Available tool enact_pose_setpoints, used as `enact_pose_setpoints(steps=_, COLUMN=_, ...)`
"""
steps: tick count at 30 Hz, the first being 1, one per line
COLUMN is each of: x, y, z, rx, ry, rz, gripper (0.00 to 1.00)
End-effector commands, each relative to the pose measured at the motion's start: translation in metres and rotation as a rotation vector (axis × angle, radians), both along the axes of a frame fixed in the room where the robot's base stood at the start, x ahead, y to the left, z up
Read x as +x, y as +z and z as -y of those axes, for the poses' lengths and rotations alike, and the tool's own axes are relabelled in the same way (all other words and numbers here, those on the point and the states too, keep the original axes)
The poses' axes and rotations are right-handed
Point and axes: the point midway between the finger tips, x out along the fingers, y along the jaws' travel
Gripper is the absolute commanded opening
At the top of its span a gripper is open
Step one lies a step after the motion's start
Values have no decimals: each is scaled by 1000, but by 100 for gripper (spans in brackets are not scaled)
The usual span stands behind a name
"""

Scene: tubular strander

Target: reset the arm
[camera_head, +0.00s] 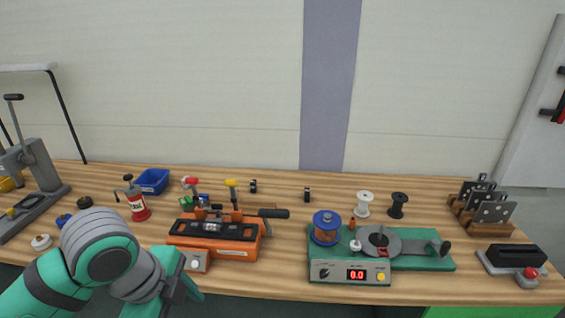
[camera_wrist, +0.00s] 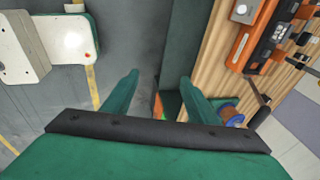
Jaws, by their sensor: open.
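My gripper (camera_wrist: 160,88) is open in the wrist view, with its two green fingers apart and nothing between them. In the head view my green and grey arm is at the lower left, bent in front of the bench, and my gripper (camera_head: 180,295) shows partly at its end, near the bench's front edge. It is in front of and below the orange machine (camera_head: 240,246). The fingertips are hard to make out in the head view.
The wooden bench (camera_head: 285,280) holds a green machine (camera_head: 430,262) with a blue spool (camera_head: 326,228), a red oil can (camera_head: 137,207), a blue bin (camera_head: 152,181), white and black spools, and a plate rack (camera_head: 485,208). Grey floor (camera_wrist: 130,40) lies beside the bench.

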Motion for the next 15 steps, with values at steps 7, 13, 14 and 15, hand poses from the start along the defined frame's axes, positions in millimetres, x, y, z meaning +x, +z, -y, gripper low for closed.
enact_pose_setpoints(steps=7, x=51, y=6, z=59, rx=-202, ry=5, rz=185, gripper=53)
enact_pose_setpoints(steps=13, x=94, y=26, z=121, rx=-445, ry=36, rz=356, gripper=53)
enact_pose_setpoints(steps=14, x=99, y=29, z=129, rx=-481, ry=43, rz=378, gripper=53)
enact_pose_setpoints(steps=15, x=106, y=34, z=139, rx=-531, ry=55, rz=406, gripper=53)
